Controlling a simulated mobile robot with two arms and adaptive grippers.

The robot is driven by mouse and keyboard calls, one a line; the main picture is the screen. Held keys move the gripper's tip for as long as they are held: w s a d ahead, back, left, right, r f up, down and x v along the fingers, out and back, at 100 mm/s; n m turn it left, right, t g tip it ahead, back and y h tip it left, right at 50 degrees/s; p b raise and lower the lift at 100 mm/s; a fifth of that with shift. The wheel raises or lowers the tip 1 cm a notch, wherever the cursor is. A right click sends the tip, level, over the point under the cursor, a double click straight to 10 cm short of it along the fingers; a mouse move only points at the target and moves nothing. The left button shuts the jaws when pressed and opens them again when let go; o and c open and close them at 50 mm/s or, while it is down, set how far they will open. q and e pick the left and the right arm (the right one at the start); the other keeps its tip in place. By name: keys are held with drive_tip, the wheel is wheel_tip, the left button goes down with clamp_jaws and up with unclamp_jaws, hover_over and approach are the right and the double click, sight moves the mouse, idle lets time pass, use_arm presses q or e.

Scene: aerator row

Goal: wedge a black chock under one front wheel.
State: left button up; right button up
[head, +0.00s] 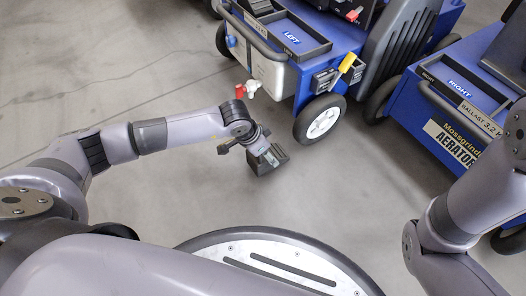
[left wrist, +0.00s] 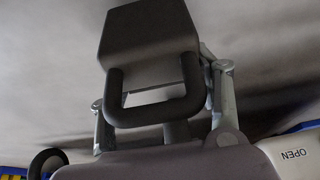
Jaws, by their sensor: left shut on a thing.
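My left gripper (head: 262,150) is shut on a black chock (head: 271,163), which hangs low over the grey floor in the head view. In the left wrist view the chock's dark block (left wrist: 148,38) and its looped handle (left wrist: 152,113) show between the fingers. The blue machine marked LEFT (head: 314,52) stands beyond. Its near white-hubbed wheel (head: 321,122) is to the right of the chock, with floor between them. Another wheel (head: 226,38) shows at its left corner. The head view does not show my right gripper.
A second blue machine marked RIGHT (head: 437,128) stands at the right. A white tank (head: 268,70) with a red-handled valve (head: 246,90) is on the left machine's front. A yellow part (head: 347,63) is on its side. Open floor lies at the left.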

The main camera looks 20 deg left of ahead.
use_arm(q)
drive_tip(key=shift+w+d+f+b, duration=0.25)
drive_tip(key=shift+w+f+b, duration=0.1)
drive_tip(key=shift+f, duration=0.1)
drive_tip(key=shift+w+d+f+b, duration=0.2)
drive_tip(key=shift+f+b, duration=0.15)
drive_tip(key=shift+f, duration=0.1)
drive_tip(key=shift+w+d+r, duration=0.2)
drive_tip(key=shift+w, duration=0.1)
drive_tip(key=shift+w+d, duration=0.9)
drive_tip(key=shift+w, duration=0.3)
drive_tip(key=shift+w+d, duration=0.9)
drive_tip(key=shift+w, duration=0.25)
drive_tip(key=o, duration=1.7)
drive_tip(key=shift+o, duration=0.2)
drive_tip(key=shift+f, duration=0.1)
drive_tip(key=shift+s, duration=0.1)
drive_tip(key=v, duration=1.2)
